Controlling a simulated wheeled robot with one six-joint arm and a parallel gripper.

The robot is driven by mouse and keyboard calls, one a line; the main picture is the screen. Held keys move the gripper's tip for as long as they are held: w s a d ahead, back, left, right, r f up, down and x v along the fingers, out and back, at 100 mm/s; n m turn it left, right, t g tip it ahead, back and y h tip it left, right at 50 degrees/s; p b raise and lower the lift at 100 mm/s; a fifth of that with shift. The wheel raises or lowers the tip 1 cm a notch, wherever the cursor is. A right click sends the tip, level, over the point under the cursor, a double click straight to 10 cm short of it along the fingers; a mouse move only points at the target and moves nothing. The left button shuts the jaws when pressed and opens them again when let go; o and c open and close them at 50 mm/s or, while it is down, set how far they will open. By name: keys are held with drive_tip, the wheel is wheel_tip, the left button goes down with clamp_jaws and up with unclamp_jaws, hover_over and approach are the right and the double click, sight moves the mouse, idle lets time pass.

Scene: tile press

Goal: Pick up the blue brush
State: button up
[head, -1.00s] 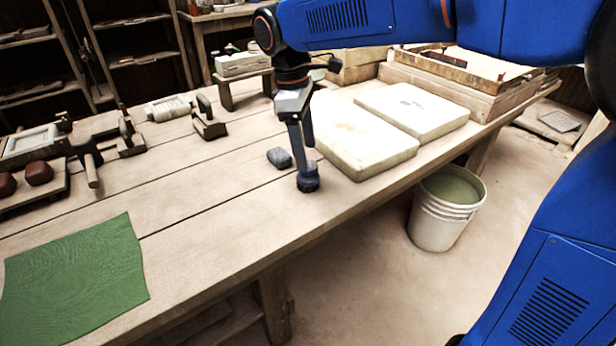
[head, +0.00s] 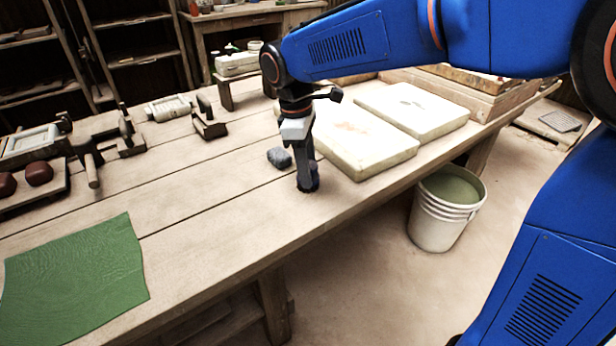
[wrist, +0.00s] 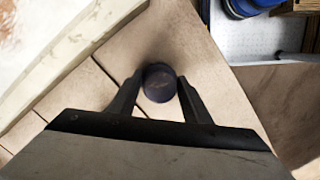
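The blue brush (head: 309,187) stands upright on the wooden table in the head view, partly hidden by my gripper. In the wrist view its round dark-blue top (wrist: 159,83) shows between my fingertips. My gripper (head: 306,180) points straight down over the brush, with its fingers lowered on either side. In the wrist view my gripper (wrist: 160,82) is open, one finger left and one right of the brush. The gaps beside the brush look narrow, and I cannot tell whether a finger touches it.
A grey-blue lump (head: 279,158) lies just left of my gripper. Two pale slabs (head: 366,146) (head: 412,108) lie to the right. A green sheet (head: 75,280) lies at front left. A white bucket (head: 440,228) stands on the floor. Bare tabletop (head: 220,215) lies to the front left.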

drive_tip(key=c, duration=0.4)
wheel_tip(320, 180, up, 10)
drive_tip(key=shift+r, duration=0.1)
idle(0.4)
drive_tip(key=shift+o, duration=0.6)
